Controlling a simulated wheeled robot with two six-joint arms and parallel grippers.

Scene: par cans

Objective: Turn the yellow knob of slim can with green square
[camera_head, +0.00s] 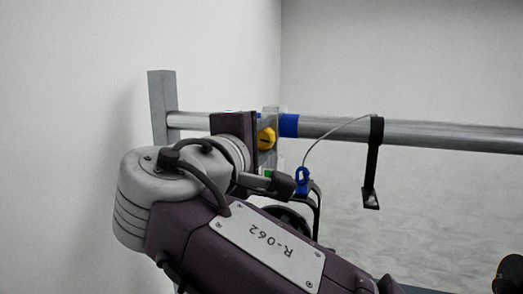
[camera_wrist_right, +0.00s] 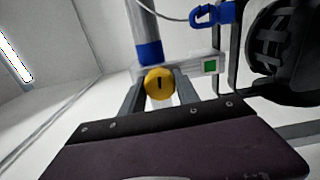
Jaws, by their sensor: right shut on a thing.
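The yellow knob (camera_head: 266,139) sits on a pale clamp under the metal pipe; it also shows in the wrist view (camera_wrist_right: 160,84). The green square (camera_wrist_right: 209,66) is on the clamp's pale bar, right of the knob in the wrist view. The black slim can (camera_wrist_right: 285,55) hangs beside it, and is mostly hidden behind my arm in the head view. My right gripper (camera_wrist_right: 159,88) has one finger on each side of the knob and is shut on it. My left gripper is not in view.
The horizontal pipe (camera_head: 420,134) runs right from an upright post (camera_head: 162,105). A blue band (camera_head: 289,125) wraps it beside the clamp. A thin safety cable runs from a blue clip (camera_head: 302,181) to the pipe.

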